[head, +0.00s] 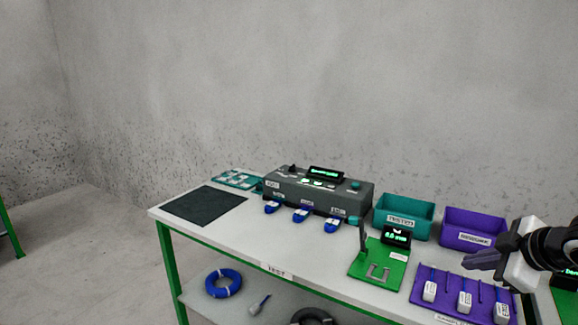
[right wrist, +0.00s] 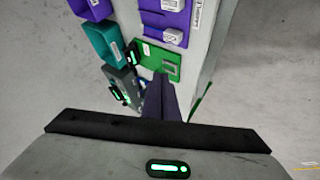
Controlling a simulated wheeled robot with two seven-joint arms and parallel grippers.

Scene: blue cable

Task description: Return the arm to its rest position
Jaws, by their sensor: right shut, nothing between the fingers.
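My right gripper (head: 470,260) comes in from the right edge of the head view, in the air above the purple rack at the table's right end. Its dark fingers are together with nothing between them. The right wrist view shows the shut fingers (right wrist: 162,98) pointing over the table, with the green fixture and purple rack beyond. No blue cable is in the gripper. My left gripper is in neither view.
The white table (head: 225,232) bears a grey tester (head: 318,192) with blue plugs at its front, a teal bin (head: 403,215), a purple bin (head: 472,228), a green fixture (head: 378,270), a purple rack (head: 447,290) and a black mat (head: 203,205). A blue cable coil (head: 223,283) lies on the lower shelf.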

